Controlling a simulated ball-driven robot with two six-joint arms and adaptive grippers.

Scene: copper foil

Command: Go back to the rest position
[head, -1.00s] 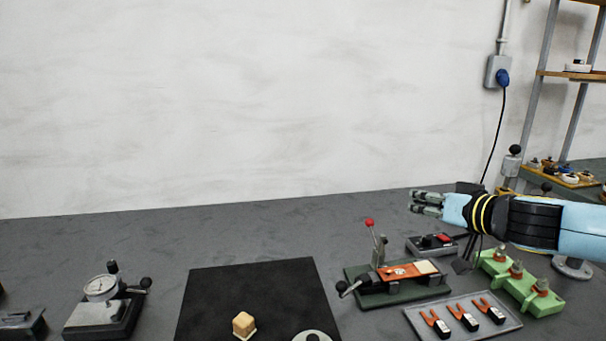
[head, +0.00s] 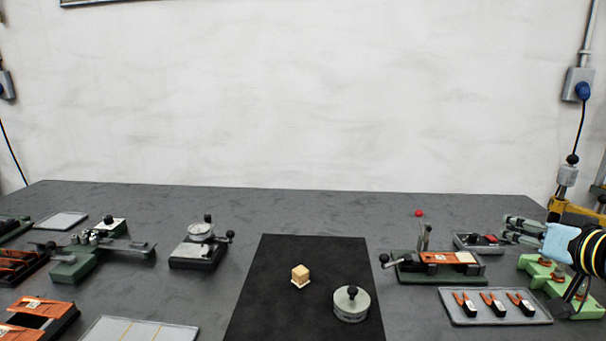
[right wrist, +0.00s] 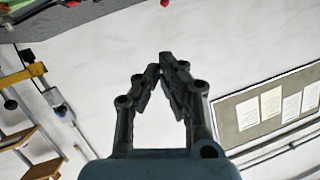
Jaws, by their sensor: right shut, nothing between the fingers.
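My right gripper (head: 512,229) is at the right edge of the head view, pointing left above the back of the green stand (head: 545,272). It is shut and empty. In the right wrist view its two fingers (right wrist: 160,65) meet at the tips with nothing between them, against the pale wall. My left gripper is not in the head view.
A dark mat (head: 262,300) holds a wooden block (head: 300,274) and a round grey weight (head: 351,304). A green lever fixture (head: 440,276) and a tray of orange-and-black clips (head: 475,317) lie near my right arm. A dial gauge (head: 199,250) stands left. The table's back middle is clear.

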